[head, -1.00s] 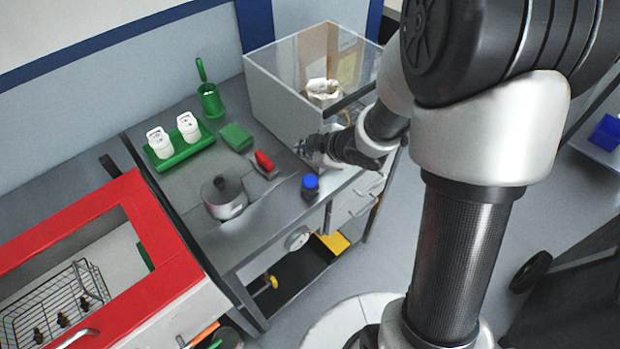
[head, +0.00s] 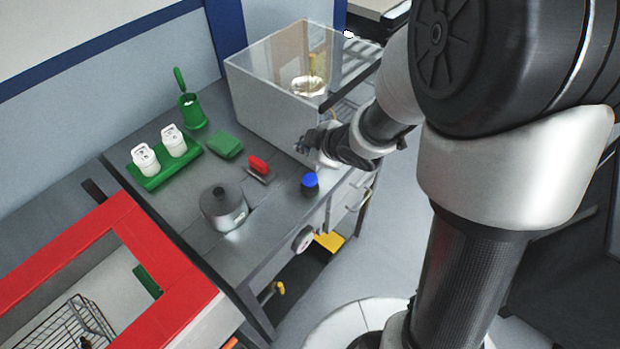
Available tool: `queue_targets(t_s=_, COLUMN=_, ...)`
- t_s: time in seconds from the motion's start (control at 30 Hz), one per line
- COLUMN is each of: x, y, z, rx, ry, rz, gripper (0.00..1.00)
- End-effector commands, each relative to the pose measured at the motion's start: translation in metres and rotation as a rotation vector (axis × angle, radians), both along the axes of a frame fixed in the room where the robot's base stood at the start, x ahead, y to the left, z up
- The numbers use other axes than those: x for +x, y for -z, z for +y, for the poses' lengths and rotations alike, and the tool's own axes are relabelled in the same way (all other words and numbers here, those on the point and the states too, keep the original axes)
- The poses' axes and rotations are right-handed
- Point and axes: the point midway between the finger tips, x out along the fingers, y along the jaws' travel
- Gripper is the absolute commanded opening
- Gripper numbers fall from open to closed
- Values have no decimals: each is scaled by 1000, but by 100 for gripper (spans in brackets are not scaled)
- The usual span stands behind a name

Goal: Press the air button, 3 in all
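My gripper (head: 308,143) is at the front of a clear-topped, grey-sided box (head: 262,112) on the bench, close to its lower front corner. The fingers are small and dark here, and I cannot tell whether they are open or shut, or whether they touch the box. I cannot make out an air button; the gripper and wrist cover part of the box front. Inside the box is a pale, shiny round part (head: 308,86) with a brassy upright piece behind it.
The bench (head: 180,203) holds a green rack (head: 152,183) with two white bottles, a green cup (head: 192,112), a green block (head: 226,146), a red-handled tool (head: 258,165), a metal pot (head: 224,207) and a blue-capped jar (head: 310,185). A red-framed basin (head: 165,262) is at lower left.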

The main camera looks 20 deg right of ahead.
Motion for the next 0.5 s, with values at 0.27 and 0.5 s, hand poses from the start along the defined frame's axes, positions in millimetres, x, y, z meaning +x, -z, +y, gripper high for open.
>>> queue_targets(t_s=0.27, x=0, y=42, z=0, rx=0, ry=0, rz=0, gripper=0)
queue_targets(t_s=0.5, x=0, y=72, z=0, rx=1, ry=0, rz=1, gripper=0)
